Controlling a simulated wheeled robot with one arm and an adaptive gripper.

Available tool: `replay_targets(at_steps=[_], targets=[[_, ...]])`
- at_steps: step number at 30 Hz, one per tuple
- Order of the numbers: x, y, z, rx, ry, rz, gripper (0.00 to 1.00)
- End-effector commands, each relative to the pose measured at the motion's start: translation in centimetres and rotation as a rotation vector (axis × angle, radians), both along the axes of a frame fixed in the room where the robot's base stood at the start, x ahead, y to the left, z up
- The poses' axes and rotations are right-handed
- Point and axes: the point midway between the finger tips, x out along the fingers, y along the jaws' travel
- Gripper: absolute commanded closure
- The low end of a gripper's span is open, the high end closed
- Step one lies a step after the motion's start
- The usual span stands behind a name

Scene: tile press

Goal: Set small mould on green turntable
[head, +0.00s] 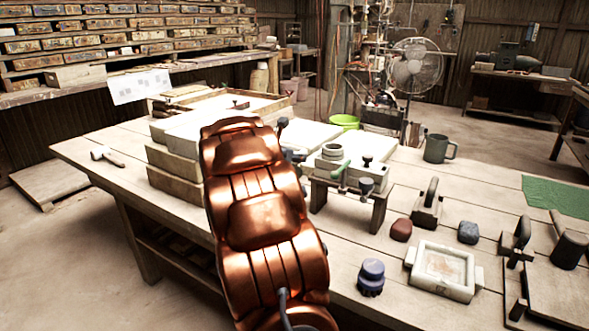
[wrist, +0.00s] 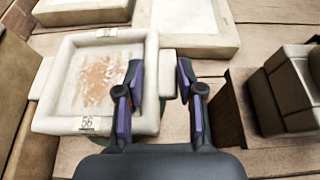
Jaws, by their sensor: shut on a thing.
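In the wrist view a small pale square mould (wrist: 60,70) with a stained hollow and a label reading 56 lies left of my gripper (wrist: 160,68). My gripper is shut on the lug at the mould's right side, one finger on each side of it. Something dark greenish shows just under the mould's near edge; I cannot tell what it is. In the head view my copper arm hides the gripper and the held mould. I cannot make out the green turntable clearly in either view.
Another pale mould with side lugs (head: 443,272) sits at the front right of the table (head: 110,140). In the wrist view, stacked blocks (wrist: 290,90) stand at right.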

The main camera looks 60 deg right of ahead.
Motion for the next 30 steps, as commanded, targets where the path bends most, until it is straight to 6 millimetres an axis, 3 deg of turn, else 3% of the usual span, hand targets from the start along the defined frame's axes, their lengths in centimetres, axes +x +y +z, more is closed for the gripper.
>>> replay_targets(at_steps=[7,18,19,26,30], targets=[[0.0,0.0,-3.0,-0.001,0.000,-0.001,1.00],[0.0,-0.1,-3.2,-0.003,-0.001,-0.001,1.00],[0.0,0.0,-3.2,-0.002,-0.001,-0.001,0.60],[0.0,0.0,-3.2,-0.001,0.000,-0.001,0.37],[0.0,0.0,-3.3,-0.001,0.000,-0.001,0.37]])
